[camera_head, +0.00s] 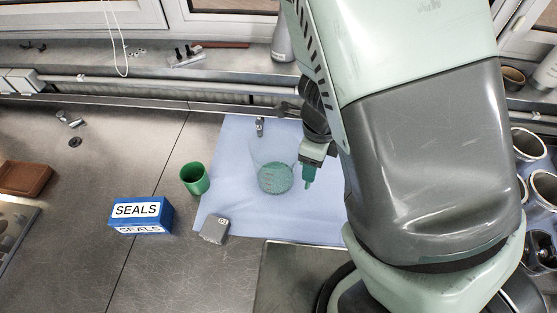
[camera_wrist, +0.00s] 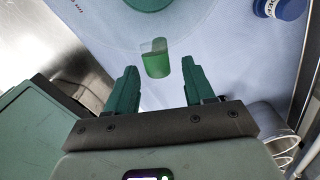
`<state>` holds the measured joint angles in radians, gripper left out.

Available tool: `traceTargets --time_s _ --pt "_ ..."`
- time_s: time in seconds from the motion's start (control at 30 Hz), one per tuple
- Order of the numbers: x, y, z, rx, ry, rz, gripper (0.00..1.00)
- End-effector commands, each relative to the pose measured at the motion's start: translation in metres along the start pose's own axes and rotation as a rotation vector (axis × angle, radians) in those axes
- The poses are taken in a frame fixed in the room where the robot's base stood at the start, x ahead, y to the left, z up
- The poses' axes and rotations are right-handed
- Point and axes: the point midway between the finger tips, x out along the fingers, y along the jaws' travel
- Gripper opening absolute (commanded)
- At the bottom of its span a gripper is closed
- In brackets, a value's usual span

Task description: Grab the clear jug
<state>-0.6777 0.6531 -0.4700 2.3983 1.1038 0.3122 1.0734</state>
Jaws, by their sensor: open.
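The clear jug (camera_head: 275,179) stands on the pale blue mat (camera_head: 225,150) in the head view, with green showing in its lower part. My gripper (camera_head: 308,174) is just right of the jug, its fingers pointing down. In the wrist view my gripper (camera_wrist: 159,66) is open, with a finger on each side of a small clear and green piece (camera_wrist: 155,59). That piece may be the jug's handle; I cannot tell for sure. A round green shape is cut off at the top edge. I see no contact between the fingers and the piece.
A green cup (camera_head: 195,179) stands left of the jug. A grey block (camera_head: 214,231) lies at the mat's front left, and a blue SEALS box (camera_head: 140,215) is further left. A blue and white round object (camera_wrist: 279,8) shows top right in the wrist view. My arm hides the mat's right side.

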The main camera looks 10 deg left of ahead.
Motion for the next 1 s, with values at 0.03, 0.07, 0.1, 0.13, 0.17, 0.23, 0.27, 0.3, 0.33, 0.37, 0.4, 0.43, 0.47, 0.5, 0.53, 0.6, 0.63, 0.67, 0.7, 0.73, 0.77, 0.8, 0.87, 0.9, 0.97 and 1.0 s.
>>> traceTargets --time_s 0.03,0.07,0.1,0.13,0.17,0.23,0.27,0.3,0.33,0.37,0.4,0.43,0.47,0.5,0.53,0.6,0.63,0.67,0.7,0.73,0.77,0.8,0.87,0.9,0.97,1.0 --pt "0.003 0.0 -0.001 0.001 0.001 0.001 0.53" --pt "0.005 0.0 -0.001 0.001 0.001 0.001 0.53" --pt "0.009 0.0 -0.001 0.003 0.0 0.002 0.53" --pt "0.012 0.0 -0.001 0.003 0.001 0.002 0.53" --pt "0.016 0.0 -0.002 0.004 0.001 0.003 0.53" --pt "0.026 0.0 -0.002 0.005 0.001 0.003 0.53" --pt "0.03 0.0 -0.002 0.005 0.001 0.004 0.53" --pt "0.035 0.001 -0.002 0.003 0.001 0.004 0.53" --pt "0.037 0.0 -0.002 0.001 0.001 0.003 0.53" --pt "0.039 0.0 -0.002 0.001 0.001 0.003 0.53" --pt "0.043 0.001 -0.002 0.001 0.001 0.003 0.53" --pt "0.044 0.0 -0.002 0.0 0.001 0.003 0.53" --pt "0.046 0.0 -0.002 0.001 0.001 0.002 0.53" --pt "0.048 0.0 -0.002 0.001 0.001 0.002 0.53" --pt "0.05 0.0 -0.002 0.0 0.001 0.002 0.53" --pt "0.051 0.0 -0.002 0.0 0.001 0.002 0.53" --pt "0.052 0.0 -0.002 -0.001 0.001 0.002 0.53" --pt "0.052 0.0 -0.001 -0.001 0.001 0.002 0.53" --pt "0.052 0.0 -0.001 -0.001 0.001 0.001 0.53" --pt "0.052 0.0 -0.001 -0.001 0.001 0.001 0.53" --pt "0.052 0.0 -0.001 -0.001 0.0 0.001 0.53" --pt "0.052 0.0 -0.001 -0.001 0.0 0.001 0.53" --pt "0.052 0.0 -0.001 -0.001 0.0 0.001 0.53" --pt "0.052 0.0 -0.001 -0.001 0.0 0.001 0.47" --pt "0.052 0.0 -0.001 -0.001 0.0 0.001 0.38" --pt "0.052 0.0 -0.001 -0.001 0.0 0.001 0.32"
